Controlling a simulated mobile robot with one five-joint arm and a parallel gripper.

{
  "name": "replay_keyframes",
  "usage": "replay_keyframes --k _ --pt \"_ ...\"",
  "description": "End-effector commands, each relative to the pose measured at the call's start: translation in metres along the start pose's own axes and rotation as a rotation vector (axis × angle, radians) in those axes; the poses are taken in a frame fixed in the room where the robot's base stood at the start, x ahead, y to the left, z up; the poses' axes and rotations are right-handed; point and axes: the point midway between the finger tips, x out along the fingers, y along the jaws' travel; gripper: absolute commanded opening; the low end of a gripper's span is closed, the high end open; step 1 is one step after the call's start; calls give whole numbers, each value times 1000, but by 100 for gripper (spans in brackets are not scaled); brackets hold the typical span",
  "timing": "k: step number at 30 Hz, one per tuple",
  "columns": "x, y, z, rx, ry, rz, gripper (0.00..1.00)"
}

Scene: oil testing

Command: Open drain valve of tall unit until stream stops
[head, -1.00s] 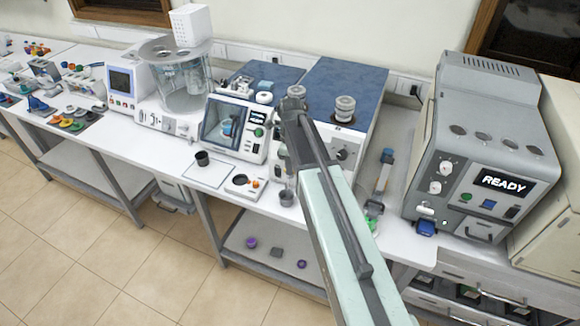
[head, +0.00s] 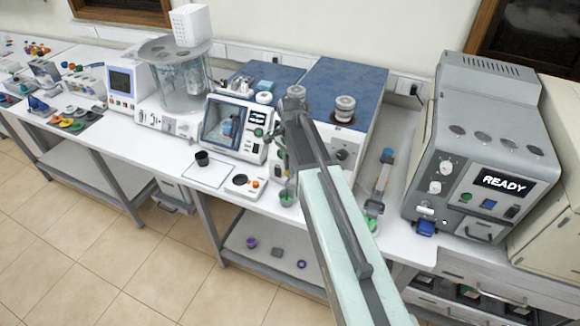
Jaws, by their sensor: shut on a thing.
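The tall unit (head: 362,82) has a blue-grey top and a white body, and stands against the wall at the middle of the bench. A stacked metal cap (head: 344,106) is on its top, and a knob shows on its front to the right of my arm. My arm crosses in front of the unit and covers much of its front. The drain valve and my gripper's jaws are hidden behind it, so I cannot see their contact. A small cup (head: 287,198) stands at the unit's foot, left of my arm, with green showing in it. I cannot make out a stream.
Left of the unit are a windowed tester (head: 232,128), a dark cup (head: 202,158) by a white pad, and a glass bath (head: 183,84). Right is a grey machine (head: 492,75) reading READY. A slim stand (head: 383,180) sits between. Floor is clear at left.

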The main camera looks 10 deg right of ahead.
Motion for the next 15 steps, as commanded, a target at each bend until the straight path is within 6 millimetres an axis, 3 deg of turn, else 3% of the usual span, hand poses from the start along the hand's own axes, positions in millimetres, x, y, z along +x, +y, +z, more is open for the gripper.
replay_keyframes --k 15 --pt "0 0 0 -386 -1 1 0"
